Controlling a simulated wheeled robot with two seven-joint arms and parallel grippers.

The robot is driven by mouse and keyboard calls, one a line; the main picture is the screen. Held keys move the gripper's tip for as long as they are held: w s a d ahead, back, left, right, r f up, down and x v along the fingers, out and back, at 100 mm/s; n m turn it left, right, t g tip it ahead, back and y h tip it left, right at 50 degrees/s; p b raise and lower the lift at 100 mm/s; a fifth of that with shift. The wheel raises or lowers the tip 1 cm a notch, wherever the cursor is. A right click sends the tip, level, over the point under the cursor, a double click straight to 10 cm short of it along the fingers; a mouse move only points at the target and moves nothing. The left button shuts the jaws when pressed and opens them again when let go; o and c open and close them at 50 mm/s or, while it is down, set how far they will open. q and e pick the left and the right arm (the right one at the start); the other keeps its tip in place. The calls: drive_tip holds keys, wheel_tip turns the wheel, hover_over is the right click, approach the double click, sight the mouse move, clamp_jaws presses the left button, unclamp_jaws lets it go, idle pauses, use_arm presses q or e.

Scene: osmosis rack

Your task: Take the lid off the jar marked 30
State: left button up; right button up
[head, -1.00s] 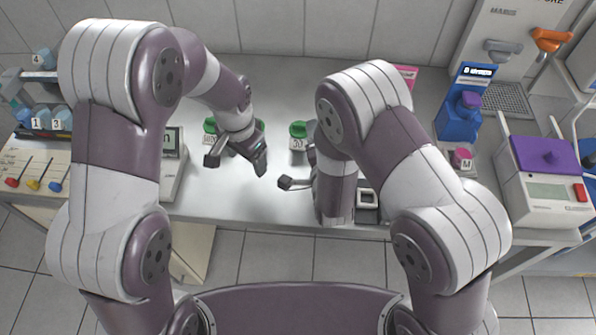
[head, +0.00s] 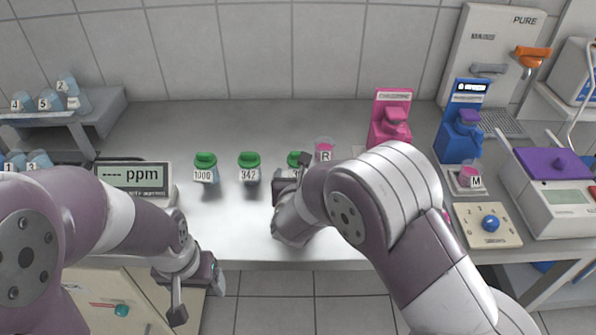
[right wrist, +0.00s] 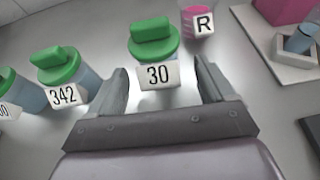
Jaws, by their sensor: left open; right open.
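The jar marked 30 (right wrist: 158,75) has a green lid (right wrist: 153,38) with a raised grip bar, and the lid sits on it. In the right wrist view the jar stands upright just beyond and between the open fingers of my right gripper (right wrist: 168,85). In the head view the lid (head: 295,158) shows partly, and my right gripper (head: 288,180) and arm hide most of the jar. My right gripper is open and empty. My left gripper (head: 200,295) is open and empty, in front of the table edge at lower left.
Jars marked 342 (head: 249,170) and 1000 (head: 205,170) stand left of it, both green-lidded. A pink-filled cup marked R (head: 325,150) is close behind right. A ppm meter (head: 135,178) stands left. Pink (head: 392,120) and blue (head: 461,130) dispensers stand right.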

sight(298, 172)
drive_tip(key=x, duration=0.3)
drive_tip(key=shift+w, duration=0.2)
drive_tip(key=shift+s, duration=0.15)
drive_tip(key=shift+c, duration=0.6)
drive_tip(key=c, duration=1)
